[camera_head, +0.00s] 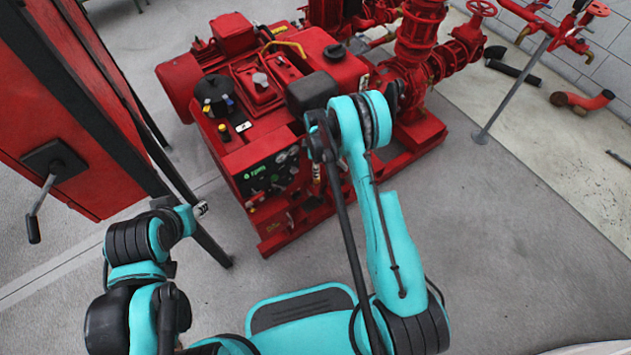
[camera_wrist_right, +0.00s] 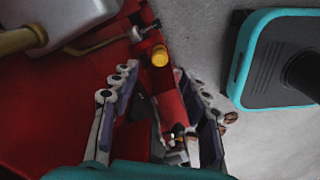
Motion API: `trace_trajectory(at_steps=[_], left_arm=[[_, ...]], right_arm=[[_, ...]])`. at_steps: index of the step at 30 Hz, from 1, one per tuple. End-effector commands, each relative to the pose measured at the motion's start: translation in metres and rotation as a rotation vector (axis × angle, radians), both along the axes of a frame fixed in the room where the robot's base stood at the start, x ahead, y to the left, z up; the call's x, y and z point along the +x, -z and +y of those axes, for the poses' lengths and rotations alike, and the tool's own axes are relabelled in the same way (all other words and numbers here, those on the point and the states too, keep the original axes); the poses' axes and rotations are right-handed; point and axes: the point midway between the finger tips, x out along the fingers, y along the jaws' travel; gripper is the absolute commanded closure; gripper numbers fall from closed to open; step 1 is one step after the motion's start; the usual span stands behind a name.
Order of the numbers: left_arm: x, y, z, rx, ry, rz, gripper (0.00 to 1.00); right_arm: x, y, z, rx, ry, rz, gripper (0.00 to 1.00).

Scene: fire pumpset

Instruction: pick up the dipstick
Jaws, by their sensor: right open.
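A round yellow cap (camera_wrist_right: 160,55), which may be the dipstick's top, shows in the right wrist view at the upper middle, by the edge of the red machine. My right gripper (camera_wrist_right: 156,76) is open, with its fingers spread left and right. The yellow cap lies just beyond the fingertips, roughly in line with the gap, and no contact is visible. In the head view my right arm hides its own gripper and that part of the machine. The end of my left arm (camera_head: 199,210) is beside the red cabinet; its jaws cannot be made out.
The red engine-pump set (camera_head: 270,110) fills the middle of the head view, with a gauge panel (camera_head: 272,172) at its front. A red cabinet (camera_head: 75,110) with a black lever handle stands at left. Red pipes (camera_head: 425,40) rise behind.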

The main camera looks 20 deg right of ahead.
Motion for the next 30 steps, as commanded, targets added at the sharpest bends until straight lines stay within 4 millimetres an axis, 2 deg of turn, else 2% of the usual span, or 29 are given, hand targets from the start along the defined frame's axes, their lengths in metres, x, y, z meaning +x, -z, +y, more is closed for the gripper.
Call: trace_trajectory(at_steps=[1,5,12,20,22,25,30], left_arm=[[0.0,0.005,0.0,0.0,0.0,0.0,0.6],[0.0,0.011,0.0,0.0,0.0,0.0,0.6],[0.0,0.032,0.0,0.0,0.0,0.0,0.6],[0.0,0.032,0.0,0.0,0.0,0.0,0.6],[0.0,0.032,0.0,0.0,0.0,0.0,0.6],[0.0,0.032,0.0,0.0,0.0,0.0,0.6],[0.0,0.032,0.0,0.0,0.0,0.0,0.6]], right_arm=[[0.0,0.008,0.0,0.0,0.001,0.0,0.54],[0.0,0.019,-0.001,0.0,0.002,-0.001,0.54],[0.0,0.056,-0.003,0.0,0.002,-0.001,0.54],[0.0,0.059,-0.003,0.0,0.002,-0.001,0.54],[0.0,0.059,-0.003,0.0,0.002,-0.001,0.68],[0.0,0.059,-0.003,0.0,0.002,-0.001,0.94],[0.0,0.059,-0.003,0.0,0.002,-0.001,0.96]])
